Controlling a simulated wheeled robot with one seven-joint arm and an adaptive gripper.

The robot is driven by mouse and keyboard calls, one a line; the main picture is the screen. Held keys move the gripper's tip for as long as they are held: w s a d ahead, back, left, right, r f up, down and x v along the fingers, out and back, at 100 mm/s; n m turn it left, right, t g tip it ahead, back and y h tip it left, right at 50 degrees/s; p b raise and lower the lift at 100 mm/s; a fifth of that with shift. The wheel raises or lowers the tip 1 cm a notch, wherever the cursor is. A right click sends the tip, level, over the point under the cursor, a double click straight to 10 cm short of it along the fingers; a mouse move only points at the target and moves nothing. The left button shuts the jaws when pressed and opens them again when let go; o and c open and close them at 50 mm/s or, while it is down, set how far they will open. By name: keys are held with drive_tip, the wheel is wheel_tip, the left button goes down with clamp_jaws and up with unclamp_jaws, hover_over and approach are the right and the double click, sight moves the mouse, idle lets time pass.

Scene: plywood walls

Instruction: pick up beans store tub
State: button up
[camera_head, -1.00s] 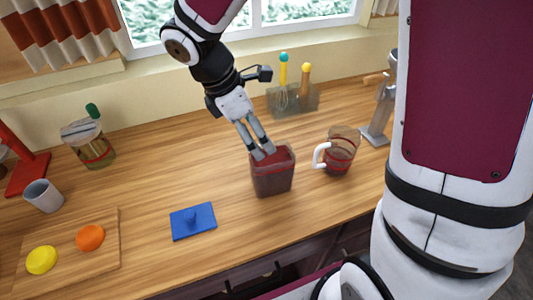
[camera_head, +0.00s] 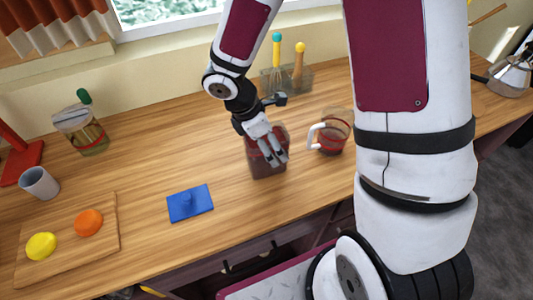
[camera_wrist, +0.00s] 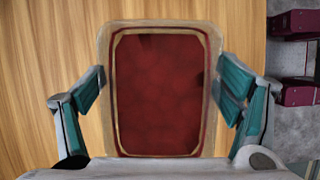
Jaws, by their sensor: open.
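The beans store tub (camera_head: 267,173) is a dark red, see-through square tub standing upright on the wooden counter. In the wrist view the tub (camera_wrist: 160,95) is seen from its open top, with a pale rim and a dark red inside. My gripper (camera_head: 275,158) is open at the tub, its fingers overlapping it in the head view. In the wrist view my gripper (camera_wrist: 161,93) has one teal-padded finger on each side of the tub, with narrow gaps. The fingers partly hide the tub in the head view.
A blue lid (camera_head: 190,204) lies left of the tub. A glass jug with white handle (camera_head: 334,135) stands close on the right. A utensil holder (camera_head: 290,79) is behind. A cutting board (camera_head: 70,258), cup (camera_head: 40,183) and jar (camera_head: 80,128) are left. Counter between is clear.

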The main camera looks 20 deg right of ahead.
drive_tip(key=shift+d+f, duration=0.1)
drive_tip(key=shift+f, duration=0.2)
drive_tip(key=shift+f, duration=0.25)
idle(0.4)
drive_tip(key=c, duration=1.8)
drive_tip(key=shift+r, duration=0.15)
